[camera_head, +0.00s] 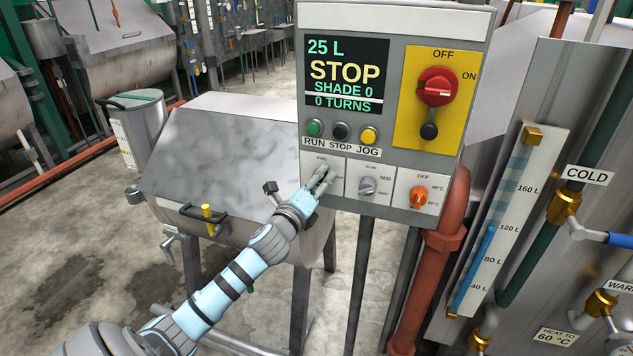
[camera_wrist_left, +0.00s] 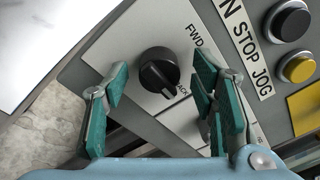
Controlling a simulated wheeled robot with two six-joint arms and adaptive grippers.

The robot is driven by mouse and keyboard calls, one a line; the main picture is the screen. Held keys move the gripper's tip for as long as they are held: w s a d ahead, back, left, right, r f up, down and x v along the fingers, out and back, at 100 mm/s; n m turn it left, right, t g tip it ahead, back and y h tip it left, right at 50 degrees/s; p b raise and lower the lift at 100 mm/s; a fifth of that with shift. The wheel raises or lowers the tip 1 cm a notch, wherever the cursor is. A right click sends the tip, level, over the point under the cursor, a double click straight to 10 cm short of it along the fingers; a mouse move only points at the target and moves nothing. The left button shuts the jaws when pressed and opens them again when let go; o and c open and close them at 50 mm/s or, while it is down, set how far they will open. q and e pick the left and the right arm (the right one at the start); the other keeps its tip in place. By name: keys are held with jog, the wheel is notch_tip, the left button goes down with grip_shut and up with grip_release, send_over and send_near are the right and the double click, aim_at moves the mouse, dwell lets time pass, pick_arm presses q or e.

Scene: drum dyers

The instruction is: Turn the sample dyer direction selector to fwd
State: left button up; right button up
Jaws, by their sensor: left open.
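The direction selector is a round black knob (camera_wrist_left: 158,68) on a pale plate of the sample dyer's control panel. In the left wrist view its white mark points to the lower right, toward a partly hidden label ending in "ACK". The FWD label (camera_wrist_left: 195,35) is at the upper right of the knob. My left gripper (camera_wrist_left: 161,84) is open, with one teal-padded finger on each side of the knob and visible gaps. In the head view my left gripper (camera_head: 320,182) covers the selector. My right gripper is not in view.
The panel screen (camera_head: 346,75) reads STOP, SHADE 0, 0 TURNS. Green, black and yellow buttons (camera_head: 369,135) sit above the selector. A grey speed knob (camera_head: 367,187) and an orange heat knob (camera_head: 419,196) are to the right. The steel dyer drum (camera_head: 215,150) stands at left.

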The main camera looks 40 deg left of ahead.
pick_arm(q)
jog(key=c, duration=1.1)
jog(key=shift+c, duration=0.2)
jog(key=shift+f+n, duration=0.1)
jog(key=shift+n, duration=0.3)
jog(key=n, duration=0.2)
jog(key=shift+n, duration=0.4)
jog(key=n+b, duration=0.1)
jog(key=n, duration=0.3)
jog(key=shift+f+n, duration=0.15)
jog(key=shift+n, duration=0.15)
jog(key=n+y+b, duration=0.1)
jog(key=n+b, duration=0.1)
jog(key=n, duration=0.3)
jog(key=shift+w+n, duration=0.1)
jog(key=shift+n, duration=0.3)
jog(key=n+b, duration=0.1)
jog(key=n, duration=0.3)
jog(key=shift+n+y, duration=0.3)
jog(key=shift+b, duration=0.3)
